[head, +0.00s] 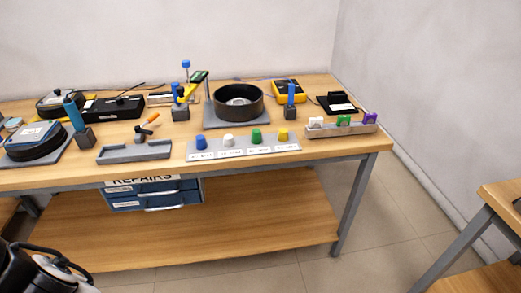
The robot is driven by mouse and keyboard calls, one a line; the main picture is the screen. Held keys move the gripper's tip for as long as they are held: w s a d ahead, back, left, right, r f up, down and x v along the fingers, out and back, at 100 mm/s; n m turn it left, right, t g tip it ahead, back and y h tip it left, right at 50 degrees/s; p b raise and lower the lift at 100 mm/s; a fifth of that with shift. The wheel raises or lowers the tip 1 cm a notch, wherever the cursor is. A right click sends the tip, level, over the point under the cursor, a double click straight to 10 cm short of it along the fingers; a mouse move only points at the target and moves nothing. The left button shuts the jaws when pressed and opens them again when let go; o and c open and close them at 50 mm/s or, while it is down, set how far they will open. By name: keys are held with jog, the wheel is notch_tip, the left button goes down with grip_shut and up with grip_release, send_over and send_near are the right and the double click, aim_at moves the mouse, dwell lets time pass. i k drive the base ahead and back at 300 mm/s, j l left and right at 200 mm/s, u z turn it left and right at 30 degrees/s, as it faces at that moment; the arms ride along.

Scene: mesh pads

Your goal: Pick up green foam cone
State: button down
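A small green foam cone (256,135) stands upright on a grey labelled strip (194,158) near the front edge of the wooden workbench (310,165). It is third from the left in a row, between a white piece (228,141) and a yellow piece (283,134). A blue piece (201,142) stands at the row's left end. Part of my arm shows at the lower left, well away from the cone. My gripper's fingers are not in view.
A grey tray (105,156) lies left of the strip. A rack (325,132) with white, green and purple pieces is to the right. A black round pan (237,103) and a blue-handled tool (291,96) stand behind. Floor is clear before the bench's right end.

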aim_at(256, 138)
jog(key=i+l+u, duration=0.15)
jog(key=i+l, duration=0.5)
jog(key=i, duration=0.1)
